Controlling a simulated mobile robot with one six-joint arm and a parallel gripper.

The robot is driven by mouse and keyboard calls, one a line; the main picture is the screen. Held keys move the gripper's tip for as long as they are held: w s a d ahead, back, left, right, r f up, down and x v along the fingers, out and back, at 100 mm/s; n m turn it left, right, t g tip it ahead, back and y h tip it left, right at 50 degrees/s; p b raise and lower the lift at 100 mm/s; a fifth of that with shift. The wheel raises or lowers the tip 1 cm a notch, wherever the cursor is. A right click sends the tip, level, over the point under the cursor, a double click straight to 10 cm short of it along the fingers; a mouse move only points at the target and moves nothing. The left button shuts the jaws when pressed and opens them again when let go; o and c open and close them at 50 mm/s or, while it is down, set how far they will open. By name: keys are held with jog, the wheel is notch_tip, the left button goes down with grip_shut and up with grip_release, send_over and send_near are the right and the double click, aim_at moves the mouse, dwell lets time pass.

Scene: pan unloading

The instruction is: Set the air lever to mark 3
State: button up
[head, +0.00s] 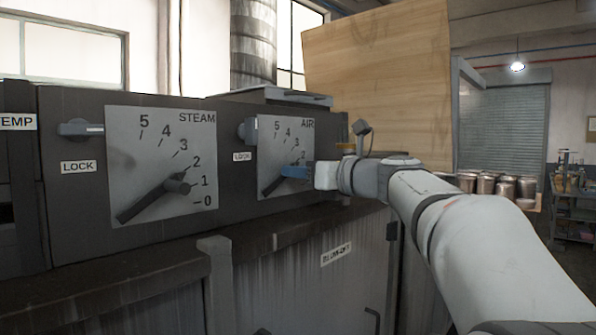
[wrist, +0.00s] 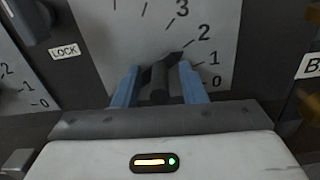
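The air lever shows in the wrist view as a dark bar with a round knob (wrist: 158,82) standing out from it. Its tip points between marks 1 and 2 on the grey air dial (wrist: 135,30). In the head view the air dial (head: 270,150) is at the centre, and my gripper (head: 292,173) is in front of it, hiding part of the lever. My gripper (wrist: 158,88) has its blue fingers on either side of the knob, with a visible gap on each side. The fingers look open and not pressed on it.
A lock handle (head: 245,131) sits just left of the air dial. The steam dial (head: 150,140) with its own lever (head: 150,197) is further left. Several metal pans (head: 487,184) stand at the right. A wooden board (head: 385,80) rises behind the panel.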

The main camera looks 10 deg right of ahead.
jog(key=shift+c, duration=0.4)
grip_shut()
jog(key=shift+s, duration=0.1)
jog(key=shift+s+a+r+n+b, duration=0.15)
jog(key=shift+a+r+n+b, duration=0.15)
jog(key=shift+n, duration=0.45)
jog(key=shift+s+a+r+n+b, duration=0.15)
jog(key=shift+r+n+b, duration=0.25)
jog(key=shift+n, duration=0.35)
jog(key=shift+o, duration=0.4)
grip_release()
jog(key=shift+s, duration=0.1)
jog(key=b+v, duration=0.2)
jog(key=v, duration=0.5)
jog(key=shift+s+d, duration=0.25)
